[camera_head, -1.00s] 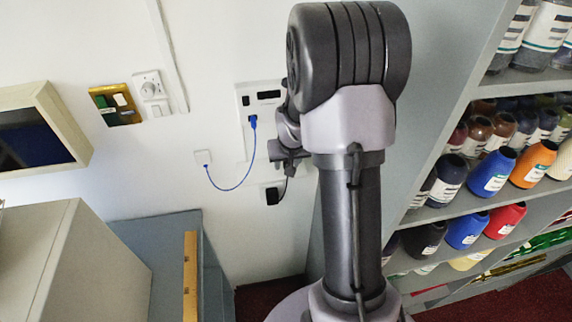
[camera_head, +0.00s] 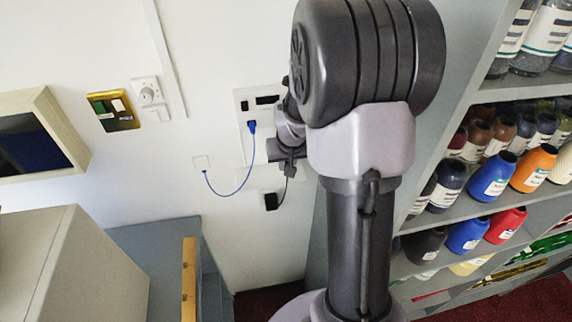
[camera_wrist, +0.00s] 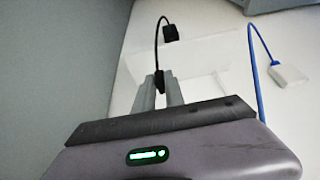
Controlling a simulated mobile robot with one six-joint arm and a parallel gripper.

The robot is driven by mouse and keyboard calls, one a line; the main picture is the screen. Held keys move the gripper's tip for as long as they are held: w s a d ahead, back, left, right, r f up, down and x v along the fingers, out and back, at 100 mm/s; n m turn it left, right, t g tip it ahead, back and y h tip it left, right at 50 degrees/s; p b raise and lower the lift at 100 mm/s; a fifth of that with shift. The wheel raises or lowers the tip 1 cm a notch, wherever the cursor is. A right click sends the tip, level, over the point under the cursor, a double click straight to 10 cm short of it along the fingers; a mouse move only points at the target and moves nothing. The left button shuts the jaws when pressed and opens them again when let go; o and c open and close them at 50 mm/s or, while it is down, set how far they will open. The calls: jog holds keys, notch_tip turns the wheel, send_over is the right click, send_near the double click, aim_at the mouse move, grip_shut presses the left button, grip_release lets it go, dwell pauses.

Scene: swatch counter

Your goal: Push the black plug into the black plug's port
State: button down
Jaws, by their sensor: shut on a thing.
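My gripper (camera_wrist: 160,92) is shut on the black plug (camera_wrist: 159,80), whose thin black cable (camera_wrist: 157,42) runs to a small black box (camera_wrist: 171,33) on the wall. In the head view the gripper (camera_head: 284,160) is at the right side of the white wall panel (camera_head: 241,95), mostly behind my arm. The plug is hidden there. The panel has a small dark opening (camera_head: 244,106) and a wider dark slot (camera_head: 268,100); I cannot tell which is the black plug's port. The gap between plug and panel cannot be judged.
A blue plug (camera_head: 252,126) sits in the panel, its blue cable (camera_head: 234,191) looping to a white wall box (camera_head: 200,163). The black box (camera_head: 271,201) is below the panel. A grey shelf (camera_head: 440,215) of thread cones stands close on the right.

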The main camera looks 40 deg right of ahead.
jog(key=s+a+r+b, duration=0.1)
jog(key=s+a, duration=0.6)
jog(key=s, duration=0.5)
jog(key=shift+a, duration=0.4)
jog(key=shift+w+r, duration=0.1)
